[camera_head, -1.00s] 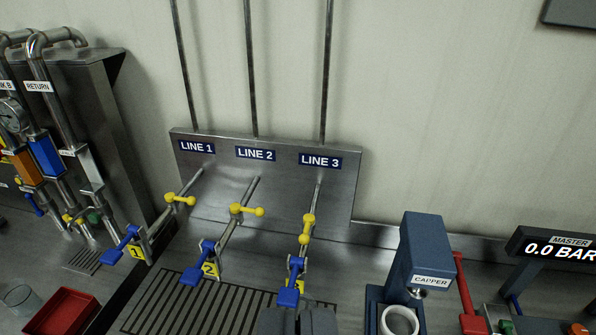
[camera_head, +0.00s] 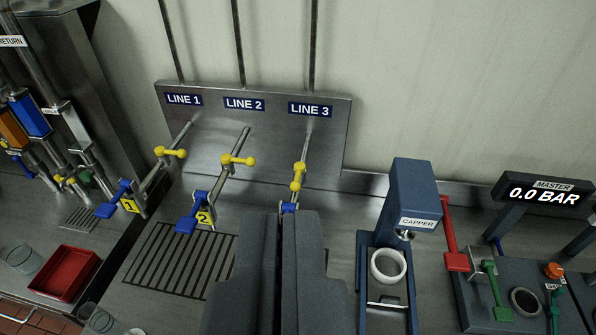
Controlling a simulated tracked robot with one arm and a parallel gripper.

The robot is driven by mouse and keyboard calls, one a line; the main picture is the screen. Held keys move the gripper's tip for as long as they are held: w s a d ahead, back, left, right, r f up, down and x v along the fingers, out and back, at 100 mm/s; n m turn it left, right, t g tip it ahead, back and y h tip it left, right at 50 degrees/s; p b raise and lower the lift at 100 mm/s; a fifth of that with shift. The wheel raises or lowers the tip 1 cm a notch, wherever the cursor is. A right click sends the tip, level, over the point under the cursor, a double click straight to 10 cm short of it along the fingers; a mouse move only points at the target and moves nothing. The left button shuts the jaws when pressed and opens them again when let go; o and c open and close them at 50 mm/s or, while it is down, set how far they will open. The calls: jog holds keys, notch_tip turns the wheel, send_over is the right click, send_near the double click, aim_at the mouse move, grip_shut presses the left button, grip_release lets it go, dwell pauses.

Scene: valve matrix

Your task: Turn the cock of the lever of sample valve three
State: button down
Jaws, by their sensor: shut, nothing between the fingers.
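Sample valve three is on the pipe under the LINE 3 label (camera_head: 311,109). Its yellow handle (camera_head: 298,178) lies along the pipe. Its blue lever (camera_head: 289,207) shows only at the top edge; the rest is hidden behind my gripper. My gripper (camera_head: 298,216) is shut and empty, its dark fingers reaching up from the bottom edge to just below the yellow handle. I cannot tell whether the fingers touch the blue lever. Valve two's blue lever (camera_head: 193,215) and valve one's blue lever (camera_head: 114,199) stand to the left, with yellow handles lying across their pipes.
A slotted drain grate (camera_head: 175,268) lies below the valves. The blue capper (camera_head: 412,200) with a white ring (camera_head: 388,266) stands close right of my gripper. A red lever (camera_head: 455,240) and the MASTER display (camera_head: 545,193) are farther right. A red tray (camera_head: 65,273) is at left.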

jog(key=shift+w, duration=0.1)
jog(key=w+a+f+g+h+p, duration=0.15)
jog(key=w+f, duration=0.25)
jog(key=w, duration=0.6)
jog(key=w+d+f+g+h+p, duration=0.1)
jog(key=w+f+g+h+p, duration=0.3)
jog(key=w, duration=0.5)
jog(key=w+a+f+g+p, duration=0.1)
jog(key=w+a+f+p, duration=0.1)
jog(key=w+f, duration=0.4)
jog(key=w+a+f+h+p, duration=0.1)
jog(key=w+a+f+p, duration=0.1)
jog(key=w+a+f, duration=0.3)
notch_tip(320, 180, down, 5)
jog(key=shift+w+a+r+n+g, duration=0.1)
jog(key=shift+w+a+n+g, duration=0.25)
jog(key=shift+w, duration=0.75)
jog(key=shift+d+h, duration=0.1)
jog(key=shift+h, duration=0.15)
jog(key=p, duration=0.3)
send_near(298, 177)
jog(key=x, duration=0.6)
jog(key=shift+w+a, duration=0.25)
jog(key=shift+w, duration=0.2)
